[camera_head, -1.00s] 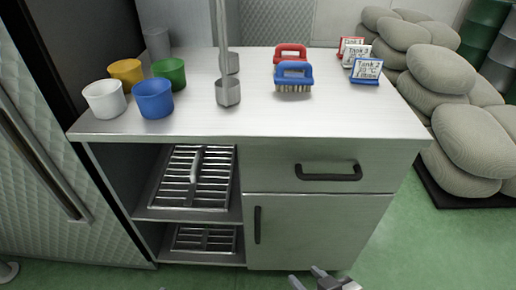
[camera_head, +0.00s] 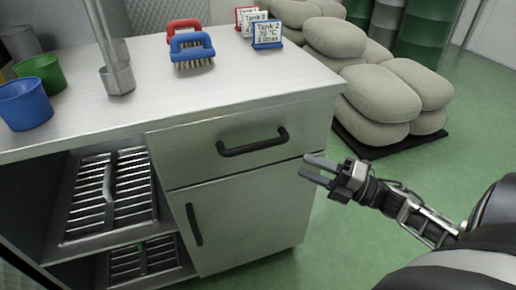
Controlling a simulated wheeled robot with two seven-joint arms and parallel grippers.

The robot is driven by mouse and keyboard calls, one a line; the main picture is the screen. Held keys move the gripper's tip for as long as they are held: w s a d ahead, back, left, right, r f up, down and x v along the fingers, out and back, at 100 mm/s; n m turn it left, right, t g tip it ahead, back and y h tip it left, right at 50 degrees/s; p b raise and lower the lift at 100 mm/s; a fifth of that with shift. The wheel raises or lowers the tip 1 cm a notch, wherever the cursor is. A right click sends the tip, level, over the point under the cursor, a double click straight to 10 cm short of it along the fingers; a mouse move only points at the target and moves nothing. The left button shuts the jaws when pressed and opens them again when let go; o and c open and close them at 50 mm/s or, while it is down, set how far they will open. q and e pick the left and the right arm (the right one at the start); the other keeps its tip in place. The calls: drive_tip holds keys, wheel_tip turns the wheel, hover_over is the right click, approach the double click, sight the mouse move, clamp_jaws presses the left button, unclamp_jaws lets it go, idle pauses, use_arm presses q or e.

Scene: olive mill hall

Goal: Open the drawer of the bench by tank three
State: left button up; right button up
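The steel bench (camera_head: 110,118) fills the left and middle of the head view. Its drawer (camera_head: 195,158) is closed, flush under the top, with a black bar handle (camera_head: 253,144). My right gripper (camera_head: 311,171) is open and empty, its two fingers pointing left. It shows just right of the drawer's right end and below handle height, apart from the handle. My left gripper is not in view.
A cupboard door with a black handle (camera_head: 194,224) lies below the drawer, beside open shelves with racks (camera_head: 108,190). Brushes (camera_head: 192,48), tank signs (camera_head: 266,34), ladles (camera_head: 117,78) and cups (camera_head: 24,103) stand on top. Sacks (camera_head: 381,93) lie behind right. Green floor (camera_head: 410,180) is clear at right.

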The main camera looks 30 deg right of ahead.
sight(258, 143)
drive_tip(key=x, duration=1.3)
drive_tip(key=shift+w+a, duration=0.25)
drive_tip(key=shift+w, duration=0.05)
clamp_jaws()
